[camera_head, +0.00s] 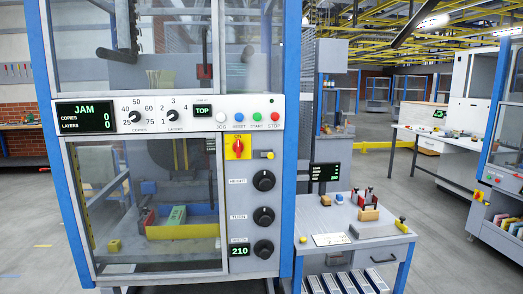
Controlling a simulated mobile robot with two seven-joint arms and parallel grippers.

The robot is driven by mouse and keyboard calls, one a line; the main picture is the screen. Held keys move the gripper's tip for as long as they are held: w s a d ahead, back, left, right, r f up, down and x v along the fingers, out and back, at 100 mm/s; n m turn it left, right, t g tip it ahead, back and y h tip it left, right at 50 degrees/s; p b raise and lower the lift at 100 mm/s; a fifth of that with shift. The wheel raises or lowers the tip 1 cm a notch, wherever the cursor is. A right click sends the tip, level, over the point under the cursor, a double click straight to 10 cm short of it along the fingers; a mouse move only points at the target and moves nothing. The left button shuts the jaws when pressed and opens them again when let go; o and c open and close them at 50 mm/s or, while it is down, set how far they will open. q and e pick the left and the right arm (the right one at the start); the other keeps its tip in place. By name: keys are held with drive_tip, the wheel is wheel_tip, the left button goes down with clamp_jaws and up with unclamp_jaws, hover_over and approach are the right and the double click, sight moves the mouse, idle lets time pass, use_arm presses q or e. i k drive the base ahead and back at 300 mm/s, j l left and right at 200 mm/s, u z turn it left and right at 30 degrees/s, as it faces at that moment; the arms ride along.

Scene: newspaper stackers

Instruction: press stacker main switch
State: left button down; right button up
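The stacker (168,115) stands close in front, with blue posts and a white control strip. Its main switch (238,146) looks like the red handle on a yellow square plate, just below the strip on the right-hand grey panel. The handle looks roughly upright. The stacker's display (85,115) is lit and reads JAM, copies 0, layers 0. Neither of my grippers shows in this view, and nothing covers the switch.
Several coloured buttons (248,117) sit above the switch, and black knobs (264,181) below it. Glass doors (150,210) close off the bay. A side table (345,240) with small tools stands at right. Open floor (440,225) lies beyond it.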

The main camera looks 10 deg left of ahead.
sight(238, 147)
drive_tip(key=i+l, duration=0.25)
drive_tip(key=i, duration=0.2)
drive_tip(key=i+l, duration=0.25)
drive_tip(key=i, duration=0.2)
drive_tip(key=i+l, duration=0.25)
drive_tip(key=i, duration=0.2)
